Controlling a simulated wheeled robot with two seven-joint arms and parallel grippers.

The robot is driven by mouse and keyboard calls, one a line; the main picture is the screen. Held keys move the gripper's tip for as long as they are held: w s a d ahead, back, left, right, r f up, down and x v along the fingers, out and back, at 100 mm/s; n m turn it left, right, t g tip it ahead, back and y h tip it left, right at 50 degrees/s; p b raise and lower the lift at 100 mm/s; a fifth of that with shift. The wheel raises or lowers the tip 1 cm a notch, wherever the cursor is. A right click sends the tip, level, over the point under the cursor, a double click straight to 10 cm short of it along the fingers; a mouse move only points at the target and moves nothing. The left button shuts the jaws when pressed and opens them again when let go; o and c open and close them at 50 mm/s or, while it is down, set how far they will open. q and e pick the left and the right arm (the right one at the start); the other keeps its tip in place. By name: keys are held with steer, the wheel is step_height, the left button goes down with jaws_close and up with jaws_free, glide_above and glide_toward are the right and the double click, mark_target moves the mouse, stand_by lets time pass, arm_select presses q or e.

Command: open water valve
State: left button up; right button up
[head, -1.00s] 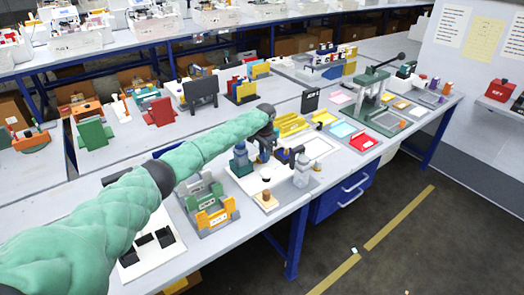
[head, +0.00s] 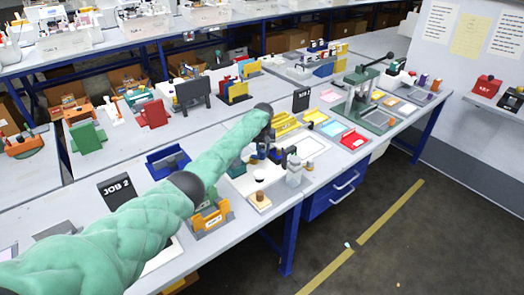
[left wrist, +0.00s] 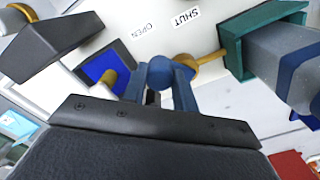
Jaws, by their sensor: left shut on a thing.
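The water valve's blue handle (left wrist: 165,78) shows in the left wrist view, with brass pipe (left wrist: 206,58) beside it. The white panel behind carries the printed words OPEN (left wrist: 144,31) and SHUT (left wrist: 181,19). The handle stands right at my left gripper, which is shut on it; the dark gripper body hides its lower part. In the head view my left gripper (head: 284,156) is small and dark over the white-based station (head: 240,187), near a clear bottle (head: 294,172). The handle cannot be made out there. My right gripper is not in view.
In the left wrist view a green holder (left wrist: 233,46) with a grey, blue-banded body (left wrist: 285,62) stands close at right. A blue square part (left wrist: 103,65) is at left.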

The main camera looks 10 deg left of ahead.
arm_select(q)
steer(key=shift+w+n, duration=0.3)
steer(key=shift+n, duration=0.3)
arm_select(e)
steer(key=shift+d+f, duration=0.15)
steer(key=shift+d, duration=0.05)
arm_select(q)
steer(key=shift+r, duration=0.1)
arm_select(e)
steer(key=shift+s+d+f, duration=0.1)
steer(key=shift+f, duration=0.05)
arm_select(q)
steer(key=o, duration=1)
steer(key=shift+c, duration=0.2)
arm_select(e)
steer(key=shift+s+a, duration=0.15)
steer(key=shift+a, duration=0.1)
